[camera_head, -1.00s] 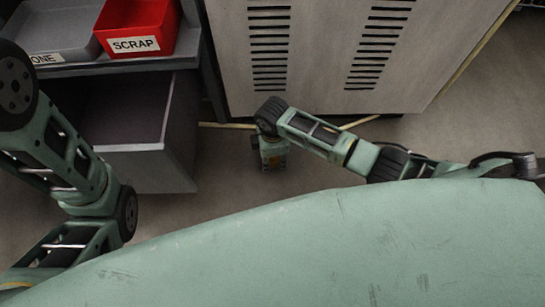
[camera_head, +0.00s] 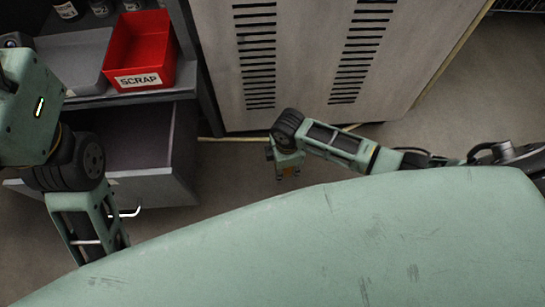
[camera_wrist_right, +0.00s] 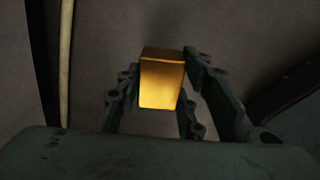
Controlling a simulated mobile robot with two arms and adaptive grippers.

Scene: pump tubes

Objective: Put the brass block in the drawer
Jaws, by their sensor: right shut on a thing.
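The brass block (camera_wrist_right: 162,82) is a golden block held between the fingers of my right gripper (camera_wrist_right: 160,88) in the right wrist view. In the head view a small bit of the brass block (camera_head: 289,171) shows at the tip of my right gripper (camera_head: 288,174), which hangs over the floor in front of the grey cabinet. The drawer (camera_head: 155,187) stands pulled out at the left, under the shelf, with its dark inside showing. The right gripper is to the right of the drawer, apart from it. My left arm covers part of the drawer; its gripper is not visible.
A red SCRAP bin (camera_head: 140,50) and a grey bin (camera_head: 75,58) sit on the shelf above the drawer. A large vented cabinet (camera_head: 300,65) stands behind the right arm. Bare floor lies between the drawer and the right gripper.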

